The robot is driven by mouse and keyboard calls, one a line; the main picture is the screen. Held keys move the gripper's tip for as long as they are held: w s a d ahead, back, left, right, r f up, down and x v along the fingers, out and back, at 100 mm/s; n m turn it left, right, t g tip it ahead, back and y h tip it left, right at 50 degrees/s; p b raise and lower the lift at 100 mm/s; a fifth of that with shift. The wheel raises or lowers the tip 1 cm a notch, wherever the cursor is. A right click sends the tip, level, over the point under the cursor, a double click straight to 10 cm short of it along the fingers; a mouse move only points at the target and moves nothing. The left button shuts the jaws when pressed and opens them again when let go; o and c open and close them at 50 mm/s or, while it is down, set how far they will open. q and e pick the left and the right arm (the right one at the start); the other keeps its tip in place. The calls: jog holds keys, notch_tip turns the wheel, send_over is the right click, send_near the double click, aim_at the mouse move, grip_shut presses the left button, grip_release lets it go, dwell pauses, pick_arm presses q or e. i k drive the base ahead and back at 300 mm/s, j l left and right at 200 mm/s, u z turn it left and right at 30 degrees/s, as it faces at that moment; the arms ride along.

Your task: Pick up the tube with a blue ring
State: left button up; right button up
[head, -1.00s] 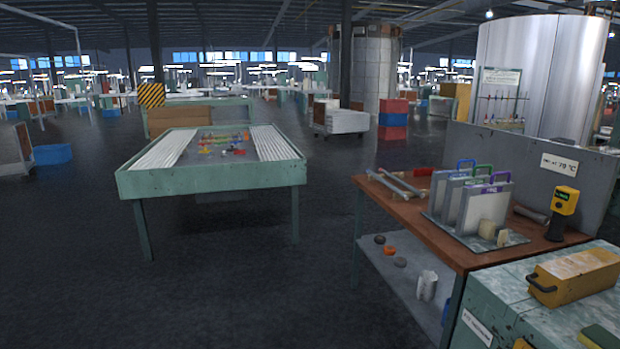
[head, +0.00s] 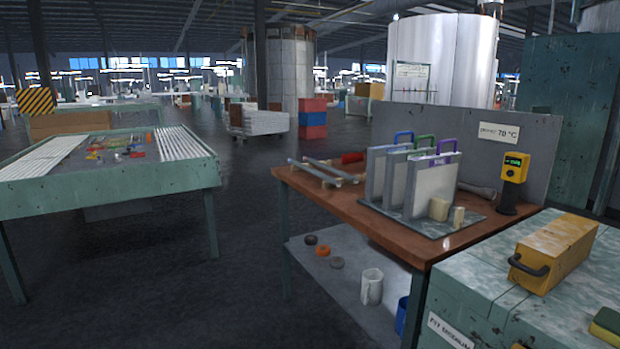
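No tube with a blue ring can be made out. The green-framed table (head: 196,182) at the left carries rows of long white rods or tubes (head: 182,148) along both sides. Several small coloured pieces (head: 118,147) lie between them, too small to tell apart. Two grey bars or tubes (head: 325,171) lie on the brown workbench (head: 300,188), and no blue ring shows on them. Neither of my grippers is in view.
Upright panels with blue, green and purple handles (head: 432,184) stand on the workbench, near a yellow meter (head: 514,167). A green cabinet (head: 465,290) with a yellow toolbox (head: 553,250) is at the front right. Dark floor (head: 235,240) lies open between table and workbench.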

aim_at(336, 183)
jog(key=i, duration=0.5)
jog(key=i+j+z, duration=0.15)
jog(key=i+j, duration=0.2)
jog(key=i, duration=0.05)
